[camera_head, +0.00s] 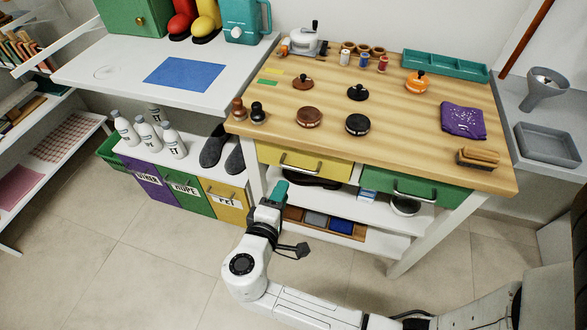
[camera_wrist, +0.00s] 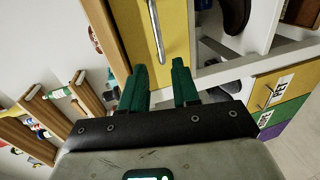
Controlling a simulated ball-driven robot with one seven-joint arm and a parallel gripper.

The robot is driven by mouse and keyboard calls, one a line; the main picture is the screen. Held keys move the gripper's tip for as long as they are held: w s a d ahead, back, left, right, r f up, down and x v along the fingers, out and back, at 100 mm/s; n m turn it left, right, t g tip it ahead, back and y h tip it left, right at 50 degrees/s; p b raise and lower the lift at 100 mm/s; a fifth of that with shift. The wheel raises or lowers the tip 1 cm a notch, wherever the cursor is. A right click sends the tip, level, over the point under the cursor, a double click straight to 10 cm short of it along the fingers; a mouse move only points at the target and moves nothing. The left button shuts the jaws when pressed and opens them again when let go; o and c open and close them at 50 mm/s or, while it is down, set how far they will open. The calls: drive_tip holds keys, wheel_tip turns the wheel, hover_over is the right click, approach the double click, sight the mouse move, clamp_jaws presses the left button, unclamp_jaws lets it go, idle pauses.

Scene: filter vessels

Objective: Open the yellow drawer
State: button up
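The yellow drawer (camera_head: 325,165) is under the left part of the wooden tabletop, its front seemingly flush with the table frame, with a silver bar handle (camera_head: 300,167). In the wrist view its yellow front (camera_wrist: 180,35) fills the upper middle, and the handle (camera_wrist: 154,28) runs up from near the fingertips. My gripper (camera_head: 281,190) is just below and in front of the drawer's left part. In the wrist view its two green fingers (camera_wrist: 160,78) are apart with nothing held between them. The handle's lower end is close to the gap; I cannot tell the exact distance.
A green drawer (camera_head: 425,192) is to the right. Below are shelves with a pan (camera_head: 310,181) and a wooden box (camera_head: 325,222). A yellow bin (camera_head: 226,203) stands left of my gripper. The tabletop (camera_head: 400,120) holds several tampers. The floor in front is free.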

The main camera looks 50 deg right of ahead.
sight(294, 167)
drive_tip(key=x, duration=1)
drive_tip(key=shift+d, duration=0.3)
clamp_jaws()
